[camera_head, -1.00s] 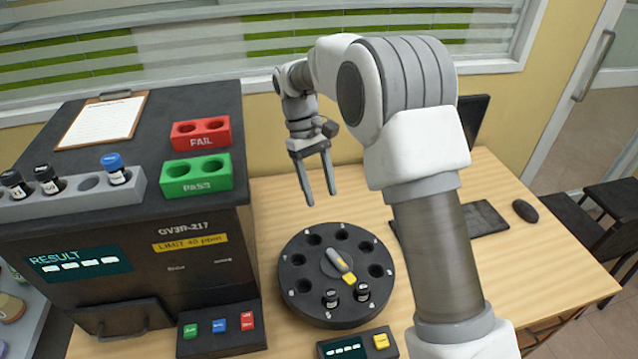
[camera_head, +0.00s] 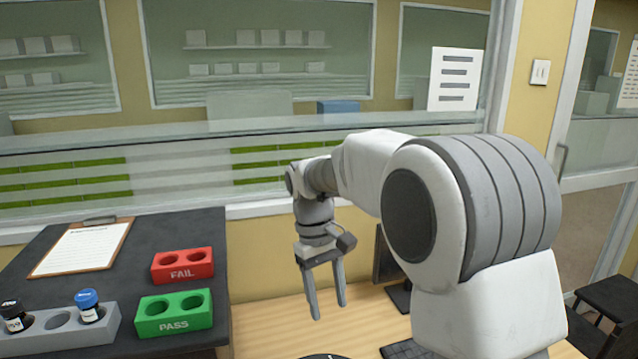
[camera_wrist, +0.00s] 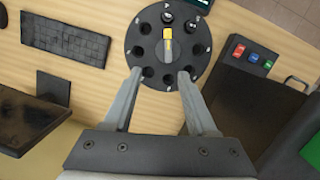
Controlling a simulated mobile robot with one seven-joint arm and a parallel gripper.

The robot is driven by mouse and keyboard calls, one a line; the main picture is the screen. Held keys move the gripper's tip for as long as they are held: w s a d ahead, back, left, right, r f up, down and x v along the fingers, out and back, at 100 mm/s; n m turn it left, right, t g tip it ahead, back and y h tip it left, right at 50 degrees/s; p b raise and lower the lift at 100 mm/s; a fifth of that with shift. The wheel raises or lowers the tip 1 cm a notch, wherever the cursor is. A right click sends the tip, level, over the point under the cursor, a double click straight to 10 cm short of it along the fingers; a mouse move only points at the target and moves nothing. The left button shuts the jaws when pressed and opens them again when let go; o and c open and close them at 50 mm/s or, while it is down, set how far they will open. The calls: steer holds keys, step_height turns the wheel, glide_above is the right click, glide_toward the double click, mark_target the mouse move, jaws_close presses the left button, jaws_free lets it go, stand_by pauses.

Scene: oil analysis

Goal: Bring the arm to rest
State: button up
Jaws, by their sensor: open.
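My gripper (camera_head: 328,292) hangs from the raised, bent arm in the head view, fingers pointing down above the wooden table. Its fingers are apart with nothing between them. In the wrist view my gripper (camera_wrist: 157,98) also shows open, its fingertips over the near edge of the round black carousel (camera_wrist: 145,55). The carousel has several empty holes, a yellow-and-grey pointer at its middle and dark-capped vials at its far side. In the head view only a sliver of the carousel shows at the bottom edge.
The black analyser top at left bears a red FAIL rack (camera_head: 183,265), a green PASS rack (camera_head: 174,313), a clipboard (camera_head: 82,248) and a grey rack (camera_head: 57,328) with vials. A monitor (camera_head: 385,262) and keyboard (camera_wrist: 64,39) stand on the table. A glass partition is behind.

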steer(key=s+d+r+m+t, duration=0.2)
steer(key=s+d, duration=0.2)
steer(key=s, duration=0.3)
steer(key=s+d+r+m+t+y, duration=0.1)
steer(key=s+d+r+m+t, duration=0.1)
steer(key=s, duration=0.5)
steer(key=s+d+r+m+t, duration=0.2)
steer(key=s+d+t, duration=0.1)
steer(key=s+d, duration=0.3)
steer(key=shift+s+d+r+y, duration=0.25)
steer(key=shift+s+d+y, duration=0.05)
steer(key=shift+s, duration=0.5)
steer(key=shift+a, duration=0.15)
